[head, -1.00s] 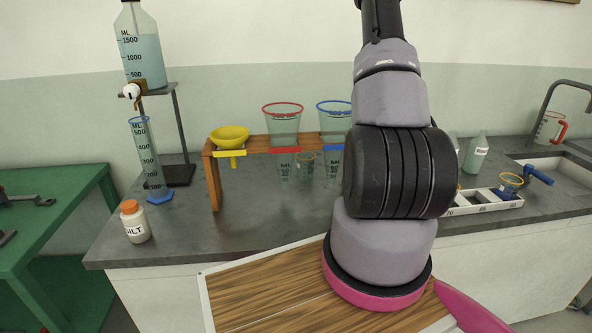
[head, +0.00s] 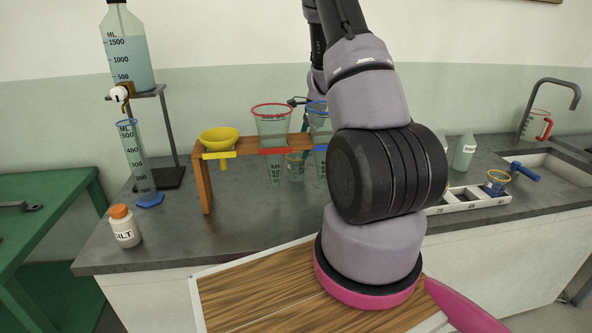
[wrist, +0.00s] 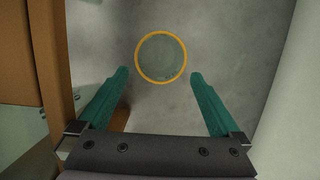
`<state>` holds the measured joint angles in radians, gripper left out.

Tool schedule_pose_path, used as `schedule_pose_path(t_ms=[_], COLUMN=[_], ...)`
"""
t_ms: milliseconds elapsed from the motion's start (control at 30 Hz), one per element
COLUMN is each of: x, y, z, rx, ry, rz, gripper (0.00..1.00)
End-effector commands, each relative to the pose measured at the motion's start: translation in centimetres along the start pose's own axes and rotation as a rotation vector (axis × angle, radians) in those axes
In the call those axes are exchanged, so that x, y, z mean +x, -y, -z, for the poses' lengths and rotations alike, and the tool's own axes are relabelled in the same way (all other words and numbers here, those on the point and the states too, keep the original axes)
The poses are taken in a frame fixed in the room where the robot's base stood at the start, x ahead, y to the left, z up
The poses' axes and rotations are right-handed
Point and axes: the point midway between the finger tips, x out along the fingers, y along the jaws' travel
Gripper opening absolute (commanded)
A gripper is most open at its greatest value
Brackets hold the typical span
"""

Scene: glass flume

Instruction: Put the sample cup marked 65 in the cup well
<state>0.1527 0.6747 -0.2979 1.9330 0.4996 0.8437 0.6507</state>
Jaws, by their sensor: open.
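A clear cup with an orange-yellow rim (wrist: 160,57) stands on the grey bench, seen from above in the wrist view. No number on it is readable. A cup with a similar rim (head: 295,160) shows in the head view behind the wooden rack. My gripper (wrist: 159,73) is open, with its two green fingers pointing toward the cup and nothing held. A white tray (head: 475,206) with compartments and small front labels stands at the right of the bench. Another yellow-rimmed cup (head: 496,183) sits at its right end. I cannot make out which part is the cup well.
A bottle on a stand, a cylinder and a silt jar (head: 124,227) stand at left.

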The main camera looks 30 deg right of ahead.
Motion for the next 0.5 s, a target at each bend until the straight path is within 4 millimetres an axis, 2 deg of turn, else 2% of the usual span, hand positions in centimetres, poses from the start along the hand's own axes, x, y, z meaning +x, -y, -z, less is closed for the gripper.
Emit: schedule_pose_path(t_ms=[100, 300, 500], x=[0.4, 4.0, 5.4], y=[-0.1, -0.1, 0.0], z=[-1.5, -1.2, -1.2], rx=[-0.003, 0.001, 0.001], ry=[0.001, 0.001, 0.001], rz=[-0.001, -0.004, -0.001], gripper=[1.00, 1.00, 1.00])
